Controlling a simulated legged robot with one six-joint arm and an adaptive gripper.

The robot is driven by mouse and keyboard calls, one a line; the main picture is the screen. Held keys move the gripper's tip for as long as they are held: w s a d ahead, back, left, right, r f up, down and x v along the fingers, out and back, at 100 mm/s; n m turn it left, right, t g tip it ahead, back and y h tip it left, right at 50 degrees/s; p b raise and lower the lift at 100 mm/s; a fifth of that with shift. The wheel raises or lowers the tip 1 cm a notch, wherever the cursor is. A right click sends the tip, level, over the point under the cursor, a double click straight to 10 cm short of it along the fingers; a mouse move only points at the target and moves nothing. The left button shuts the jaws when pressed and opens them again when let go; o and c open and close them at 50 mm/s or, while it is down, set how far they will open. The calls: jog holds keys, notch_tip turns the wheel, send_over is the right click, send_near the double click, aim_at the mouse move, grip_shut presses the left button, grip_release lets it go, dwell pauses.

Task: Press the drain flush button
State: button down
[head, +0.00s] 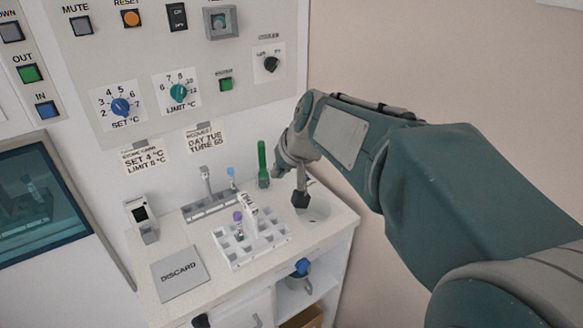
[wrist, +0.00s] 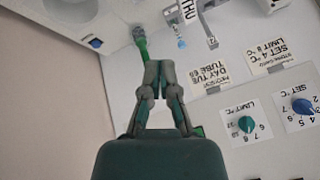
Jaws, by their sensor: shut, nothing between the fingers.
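A small blue button (wrist: 95,42) shows in the wrist view on the white counter beside the round drain basin (wrist: 72,10). I take it for the drain flush button; no label on it is readable. In the head view the basin (head: 316,213) is at the counter's right end, and the button is not clearly seen, probably behind my gripper. My gripper (head: 300,201) is shut and empty, pointing down over the basin area. In the wrist view my gripper (wrist: 158,66) has its fingertips together, with the button up and left of them. I see no contact with the button.
A green brush (head: 263,166) stands just left of my gripper. A white tube rack (head: 250,250) and a DISCARD plate (head: 180,272) lie further left. A control panel (head: 200,60) with knobs and buttons is on the wall above. A plain wall is on the right.

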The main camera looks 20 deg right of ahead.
jog(key=w+d+f+m+t, duration=0.1)
jog(key=w+d+f+m, duration=0.1)
jog(key=w+d+f, duration=0.3)
jog(key=w+d+f+m+t, duration=0.1)
jog(key=w+d+f, duration=0.4)
jog(key=w+d, duration=0.6)
jog(key=w, duration=0.6)
jog(key=shift+w+d+f+m+t, duration=0.2)
jog(key=shift+f+m+t, duration=0.1)
jog(key=shift+f+m, duration=0.1)
jog(key=shift+f, duration=4.4)
jog(key=shift+f, duration=0.1)
jog(key=shift+s+f, duration=0.1)
jog(key=shift+f, duration=0.15)
